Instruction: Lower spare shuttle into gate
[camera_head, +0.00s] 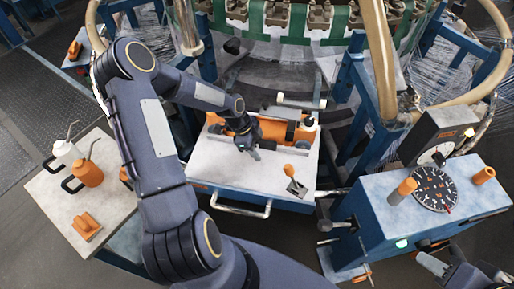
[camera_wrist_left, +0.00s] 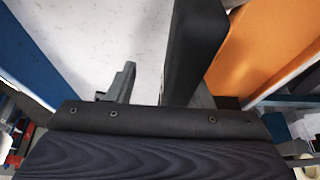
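My left gripper (camera_head: 251,150) reaches down over the white-topped blue table (camera_head: 215,165) in front of the loom. In the left wrist view its grey fingers (camera_wrist_left: 160,90) are apart, with white surface between them. A black block (camera_wrist_left: 192,45) stands close to the right finger and hides part of it. Whether they touch is unclear. An orange part (camera_head: 274,129) with dark round ends lies at the table's back edge, partly behind the gripper; an orange surface (camera_wrist_left: 262,45) also shows in the wrist view. I cannot tell shuttle from gate. My right gripper (camera_head: 436,265) is at lower right, partly cut off.
A small orange-handled lever (camera_head: 291,171) stands on the table's right half. A blue console with a dial (camera_head: 434,188) stands to the right. A side table (camera_head: 52,203) with bottles and an orange block is at left. The loom frame (camera_head: 380,60) rises behind.

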